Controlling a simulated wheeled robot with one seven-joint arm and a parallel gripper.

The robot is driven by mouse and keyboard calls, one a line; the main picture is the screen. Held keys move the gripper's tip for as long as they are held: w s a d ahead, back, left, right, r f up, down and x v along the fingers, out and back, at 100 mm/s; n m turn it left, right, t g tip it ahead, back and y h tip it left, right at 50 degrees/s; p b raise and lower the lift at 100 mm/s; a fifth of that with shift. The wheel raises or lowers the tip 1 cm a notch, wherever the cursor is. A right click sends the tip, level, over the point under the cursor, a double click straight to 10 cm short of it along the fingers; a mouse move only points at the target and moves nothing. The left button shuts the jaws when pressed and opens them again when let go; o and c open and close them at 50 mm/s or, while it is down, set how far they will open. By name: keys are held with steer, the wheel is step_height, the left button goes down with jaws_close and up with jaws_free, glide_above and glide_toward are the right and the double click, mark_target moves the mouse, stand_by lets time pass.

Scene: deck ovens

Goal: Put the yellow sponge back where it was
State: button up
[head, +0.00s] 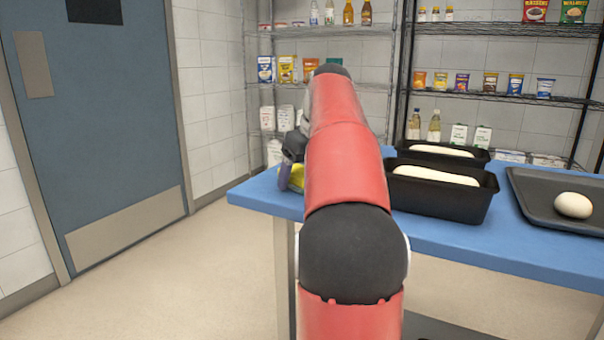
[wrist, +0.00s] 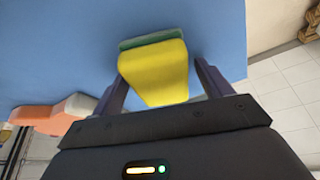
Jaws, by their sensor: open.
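The yellow sponge (wrist: 155,75) with a green scouring side lies on the blue table (wrist: 60,55), seen in the wrist view. In the head view a bit of the sponge (head: 297,177) shows at the table's left end, mostly hidden behind my arm. My gripper (wrist: 160,83) is open, with one finger on each side of the sponge's near part. I cannot tell whether the fingers touch it. In the head view the gripper (head: 286,175) is partly hidden by my red arm.
Two black loaf pans (head: 455,205) with dough stand on the table right of my arm. A dark tray (head: 540,210) with a dough ball (head: 573,205) is farther right. An orange and white object (wrist: 55,113) lies left of the gripper in the wrist view. Floor is clear at left.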

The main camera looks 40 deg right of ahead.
steer(key=shift+r, duration=0.1)
steer(key=p+v, duration=0.4)
steer(key=v, duration=0.8)
steer(key=shift+r, duration=0.1)
steer(key=s+a+f, duration=0.2)
steer(key=a+f, duration=0.2)
steer(key=a, duration=0.5)
steer(key=s+a+f, duration=0.1)
steer(key=a+f, duration=0.3)
steer(key=a, duration=0.5)
steer(key=s+a+f, duration=0.5)
steer(key=s+f, duration=0.1)
steer(key=f, duration=0.3)
steer(key=s+a+f+t, duration=0.1)
steer(key=s+a+f, duration=0.5)
steer(key=f, duration=0.3)
steer(key=shift+s+a+f, duration=0.2)
steer(key=shift+a+f, duration=0.05)
steer(key=shift+f, duration=0.15)
